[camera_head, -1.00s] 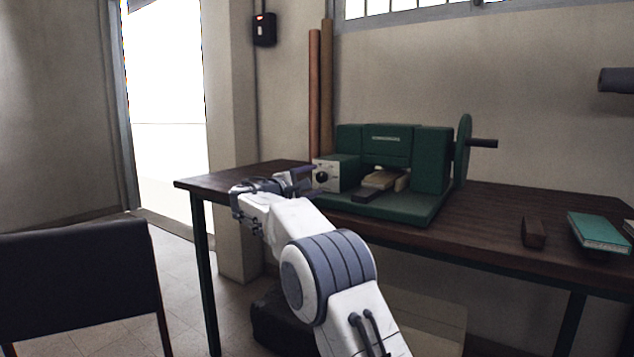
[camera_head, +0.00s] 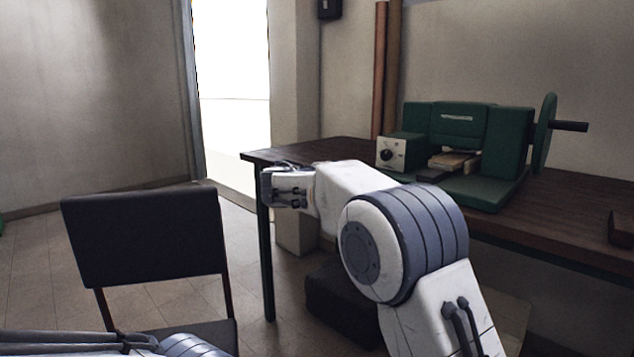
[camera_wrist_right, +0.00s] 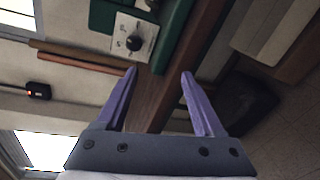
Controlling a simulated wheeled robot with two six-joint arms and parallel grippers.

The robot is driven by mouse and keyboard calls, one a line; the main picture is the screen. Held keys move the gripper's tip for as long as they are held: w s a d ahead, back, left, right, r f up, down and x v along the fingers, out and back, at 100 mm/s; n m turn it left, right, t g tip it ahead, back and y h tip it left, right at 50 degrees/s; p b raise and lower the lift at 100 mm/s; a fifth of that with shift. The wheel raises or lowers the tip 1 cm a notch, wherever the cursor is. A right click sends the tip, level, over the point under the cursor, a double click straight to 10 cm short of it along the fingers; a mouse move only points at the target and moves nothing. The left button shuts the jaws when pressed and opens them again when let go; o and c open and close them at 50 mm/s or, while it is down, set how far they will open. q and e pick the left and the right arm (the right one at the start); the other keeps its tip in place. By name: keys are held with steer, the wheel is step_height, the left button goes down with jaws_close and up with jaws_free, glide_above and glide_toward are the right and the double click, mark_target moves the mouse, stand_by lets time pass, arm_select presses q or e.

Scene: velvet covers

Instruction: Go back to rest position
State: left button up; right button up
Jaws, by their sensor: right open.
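My right gripper (camera_wrist_right: 158,72) is open and empty in the right wrist view, with its two purple fingers spread. Table edge and floor show beyond the fingers. In the head view my right arm comes from the lower right, and its wrist end (camera_head: 288,188) is in front of the table's left end; the fingers cannot be made out there. Part of my left arm (camera_head: 185,345) shows along the bottom left edge, and its gripper is not visible.
A dark wooden table (camera_head: 562,212) carries a green press machine (camera_head: 480,140) with a side wheel (camera_head: 545,132). A black chair (camera_head: 145,235) stands at the left, close to my left arm. A dark bundle (camera_head: 338,300) lies under the table. Floor is clear between chair and table.

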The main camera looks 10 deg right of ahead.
steer(key=s+a+f+m+g+y, duration=0.1)
steer(key=s+a+f+g+y, duration=0.25)
steer(key=s+f, duration=0.8)
steer(key=s+a+f+m+g+y, duration=0.1)
steer(key=s+a+f+g+y, duration=0.3)
steer(key=s, duration=1.5)
steer(key=s+a+f+m+g+y, duration=0.1)
steer(key=s+a+f+g+y, duration=0.2)
steer(key=s+a+f+y, duration=0.85)
steer(key=s+d+r+h+p, duration=0.1)
steer(key=d+r+h+p, duration=0.1)
steer(key=r+p, duration=1)
steer(key=s+d+r+h+p, duration=0.1)
steer(key=s+d+r+p, duration=0.1)
steer(key=r+p, duration=1)
steer(key=s+d+r+h+p, duration=0.1)
steer(key=r+h+p, duration=0.1)
steer(key=r+p, duration=1)
step_height(320, 180, up, 3)
steer(key=shift+s+d+f+m+h, duration=0.1)
steer(key=shift+s+d+m+h, duration=0.05)
steer(key=shift+d+m+h, duration=0.2)
